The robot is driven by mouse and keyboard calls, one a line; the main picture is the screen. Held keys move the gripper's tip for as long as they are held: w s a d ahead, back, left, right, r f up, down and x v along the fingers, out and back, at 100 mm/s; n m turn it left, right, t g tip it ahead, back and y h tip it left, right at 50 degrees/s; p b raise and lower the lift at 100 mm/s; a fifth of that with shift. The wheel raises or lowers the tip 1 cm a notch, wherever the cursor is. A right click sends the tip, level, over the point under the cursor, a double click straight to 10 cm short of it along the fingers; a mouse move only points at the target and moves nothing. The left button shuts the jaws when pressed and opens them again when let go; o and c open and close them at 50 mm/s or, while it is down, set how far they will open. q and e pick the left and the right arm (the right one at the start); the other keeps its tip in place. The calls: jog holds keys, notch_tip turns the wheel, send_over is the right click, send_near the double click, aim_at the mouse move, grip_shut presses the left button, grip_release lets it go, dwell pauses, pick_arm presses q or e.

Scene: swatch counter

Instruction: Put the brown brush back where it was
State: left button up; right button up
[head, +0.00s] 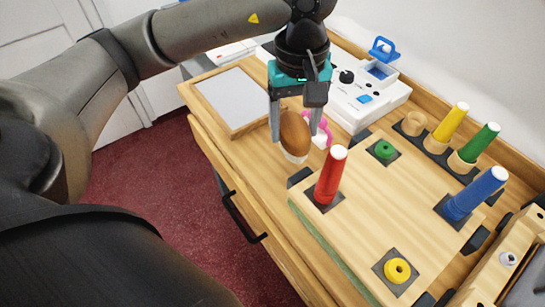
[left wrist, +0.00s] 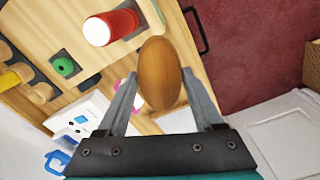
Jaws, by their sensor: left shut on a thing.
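The brown brush (head: 295,130) has a rounded brown wooden handle and pale bristles that point down. My left gripper (head: 296,137) is shut on it, with one finger on each side of the handle. It holds the brush near the left corner of the wooden board (head: 345,236); I cannot tell how high it is. In the left wrist view the brush (left wrist: 161,73) sits between the fingers of my left gripper (left wrist: 161,80). A dark patch (head: 300,177) shows at the board's corner, below the brush and beside the red peg. My right gripper is not in view.
A red peg (head: 330,175) stands close by, right of the brush. A blue peg (head: 476,193) and green (head: 383,149) and yellow (head: 397,270) rings are farther off. A pink item (head: 326,130) is partly hidden behind the gripper. A white device (head: 365,100) stands behind.

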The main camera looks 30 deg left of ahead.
aim_at(287, 116)
pick_arm(q)
jog(key=n, duration=0.4)
jog(key=shift+w+a+r, duration=0.2)
jog(key=shift+a+r, duration=0.15)
jog(key=n, duration=0.4)
jog(key=shift+w+a+r+n+p, duration=0.2)
jog(key=shift+a+n+p, duration=0.1)
jog(key=shift+a, duration=0.05)
jog(key=n, duration=0.4)
jog(key=w+a+n, duration=0.1)
jog(key=n, duration=0.1)
jog(key=shift+r, duration=0.35)
jog(key=n, duration=0.4)
jog(key=a+n+p, duration=0.1)
jog(key=n, duration=0.1)
jog(key=shift+w+r, duration=0.3)
jog(key=w+a+r+n+p, duration=0.15)
jog(key=a+n, duration=0.25)
jog(key=n, duration=1.6)
notch_tip(287, 116, down, 15)
jog(key=b, duration=0.4)
jog(key=shift+f+b, duration=0.4)
jog(key=shift+f, duration=1.95)
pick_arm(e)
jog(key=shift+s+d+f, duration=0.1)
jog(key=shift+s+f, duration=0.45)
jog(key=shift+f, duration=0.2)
